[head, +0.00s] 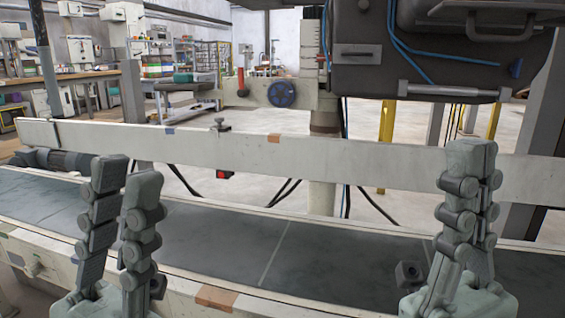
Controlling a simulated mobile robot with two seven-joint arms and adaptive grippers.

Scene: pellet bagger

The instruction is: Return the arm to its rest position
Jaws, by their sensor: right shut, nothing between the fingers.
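My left gripper (126,176) stands upright at the left of the head view, in front of the conveyor. Its two fingers are apart, with nothing seen between them. My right gripper (470,160) stands upright at the right, also in front of the conveyor. Its fingers are together and hold nothing. Both grippers point up, and their lower parts run out of the bottom of the picture. They hide parts of the belt and the rail behind them.
A conveyor with a dark belt (215,238) crosses the view, with a pale side rail (300,157) behind it. A dark machine housing (430,60) hangs above at the right. A blue handwheel (281,94) sits behind the rail. Shelves and benches stand far left.

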